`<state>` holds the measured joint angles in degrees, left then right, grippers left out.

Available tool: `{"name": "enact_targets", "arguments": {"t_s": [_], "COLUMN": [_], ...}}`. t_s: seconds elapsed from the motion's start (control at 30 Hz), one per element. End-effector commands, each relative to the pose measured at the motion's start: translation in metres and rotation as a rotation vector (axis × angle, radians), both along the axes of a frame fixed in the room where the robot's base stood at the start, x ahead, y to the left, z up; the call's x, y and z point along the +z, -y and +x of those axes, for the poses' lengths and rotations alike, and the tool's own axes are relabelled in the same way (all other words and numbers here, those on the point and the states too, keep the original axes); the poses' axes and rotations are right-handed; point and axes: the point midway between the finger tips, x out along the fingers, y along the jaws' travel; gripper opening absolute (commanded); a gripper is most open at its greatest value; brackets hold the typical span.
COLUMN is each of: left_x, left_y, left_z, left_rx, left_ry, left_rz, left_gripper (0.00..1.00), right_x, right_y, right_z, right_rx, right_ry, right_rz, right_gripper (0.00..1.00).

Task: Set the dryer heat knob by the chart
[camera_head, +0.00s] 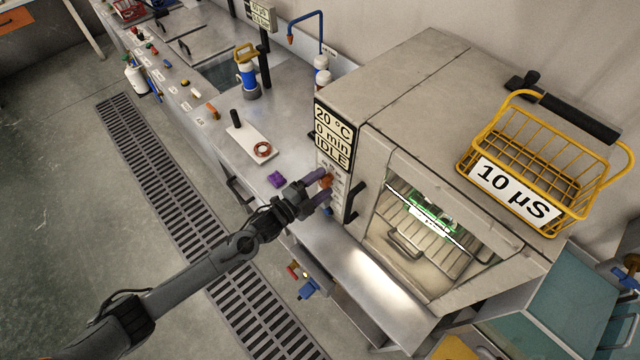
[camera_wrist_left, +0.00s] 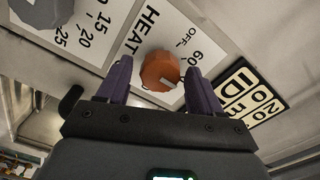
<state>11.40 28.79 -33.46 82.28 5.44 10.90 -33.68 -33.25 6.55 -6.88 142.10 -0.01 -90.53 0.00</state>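The orange heat knob (camera_wrist_left: 160,70) sits on a white panel marked HEAT, with OFF and 60 readable beside it. It also shows in the head view (camera_head: 326,181), on the dryer (camera_head: 400,110) front below the display. The display (camera_head: 333,137) reads 20 °C, 0 min, IDLE. My left gripper (camera_wrist_left: 159,65) is open, with one purple finger on each side of the knob and narrow gaps between. The other heat marks are hidden behind the gripper. I cannot make out a heat chart. My right gripper is not in view.
A dark knob (camera_wrist_left: 42,10) with marks 15, 20, 25 is beside the heat panel. A dark door handle (camera_head: 354,203) is close right of my gripper. A yellow basket (camera_head: 550,150) labelled 10 µS stands on the dryer. A purple block (camera_head: 277,180) lies on the counter.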

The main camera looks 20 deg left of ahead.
Motion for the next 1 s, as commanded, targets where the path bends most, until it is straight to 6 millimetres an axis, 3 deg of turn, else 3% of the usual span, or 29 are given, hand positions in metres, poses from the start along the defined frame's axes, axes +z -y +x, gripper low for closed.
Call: {"name": "enact_targets", "arguments": {"t_s": [0.47,1.0], "left_x": [-0.002,-0.001], "left_y": [-0.005,-0.042], "left_z": [-0.01,-0.085], "left_rx": [0.001,0.0], "left_ry": [-0.003,-0.001], "left_rz": [0.0,0.0], "left_gripper": [0.69,0.69], "right_x": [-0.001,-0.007], "right_y": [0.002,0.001], "right_z": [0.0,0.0], "right_rx": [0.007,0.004], "right_ry": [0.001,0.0], "right_rz": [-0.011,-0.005], "right_gripper": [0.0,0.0]}}
